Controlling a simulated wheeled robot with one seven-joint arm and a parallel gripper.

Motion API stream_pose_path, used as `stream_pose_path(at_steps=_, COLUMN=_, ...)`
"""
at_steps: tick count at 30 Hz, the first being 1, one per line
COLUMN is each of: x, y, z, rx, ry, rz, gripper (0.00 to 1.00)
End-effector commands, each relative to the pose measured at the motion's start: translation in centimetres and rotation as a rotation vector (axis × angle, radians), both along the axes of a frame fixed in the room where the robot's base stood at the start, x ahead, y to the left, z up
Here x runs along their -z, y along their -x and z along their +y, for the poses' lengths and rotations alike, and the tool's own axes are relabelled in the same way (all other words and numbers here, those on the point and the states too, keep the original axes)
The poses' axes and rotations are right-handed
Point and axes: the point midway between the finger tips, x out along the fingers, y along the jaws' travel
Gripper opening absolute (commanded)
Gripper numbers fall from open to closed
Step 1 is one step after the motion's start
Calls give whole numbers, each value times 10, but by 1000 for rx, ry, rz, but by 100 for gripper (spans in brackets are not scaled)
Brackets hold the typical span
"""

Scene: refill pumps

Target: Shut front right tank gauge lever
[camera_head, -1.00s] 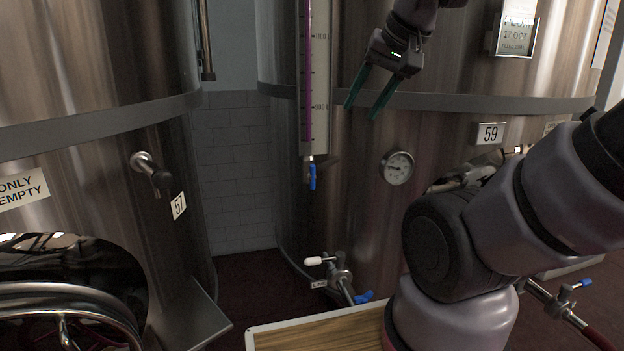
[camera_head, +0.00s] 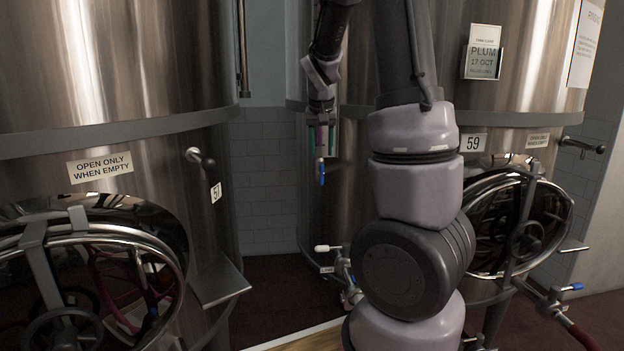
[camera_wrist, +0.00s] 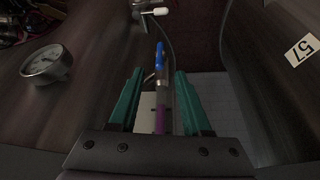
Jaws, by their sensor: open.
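The gauge lever (camera_head: 321,173) is a small blue handle at the lower end of the sight gauge on the tank marked 59. It hangs straight down in the head view. In the wrist view the blue lever (camera_wrist: 159,55) lies beyond the fingertips, in line with the gap. The gauge tube (camera_wrist: 160,120), with purple liquid, runs between the fingers. My gripper (camera_head: 321,150) points down just above the lever; in the wrist view its green fingers (camera_wrist: 160,74) are open on both sides of the tube and hold nothing. Any finger contact with the tube cannot be told.
A dial thermometer (camera_wrist: 46,63) sticks out of the tank at left in the wrist view. A white-handled valve (camera_head: 328,248) is low on the tank. The left tank, labelled 57 (camera_head: 216,193), and its round hatch (camera_head: 90,270) flank the narrow floor gap.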

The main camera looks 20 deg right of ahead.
Motion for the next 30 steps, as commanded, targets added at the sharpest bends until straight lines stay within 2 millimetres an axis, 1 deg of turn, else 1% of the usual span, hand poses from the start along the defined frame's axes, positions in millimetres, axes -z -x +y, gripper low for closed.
stream_pose_path(at_steps=5, x=23, y=-7, z=-5, rx=3, ry=1, rz=5, gripper=48)
stream_pose_path(at_steps=12, x=66, y=-22, z=-13, rx=4, ry=-1, rz=5, gripper=48)
stream_pose_path(at_steps=16, x=83, y=-29, z=-16, rx=3, ry=-1, rz=4, gripper=48)
stream_pose_path(at_steps=22, x=96, y=-34, z=-18, rx=1, ry=-1, rz=2, gripper=48)
stream_pose_path(at_steps=30, x=97, y=-35, z=-18, rx=1, ry=-2, rz=0, gripper=48)
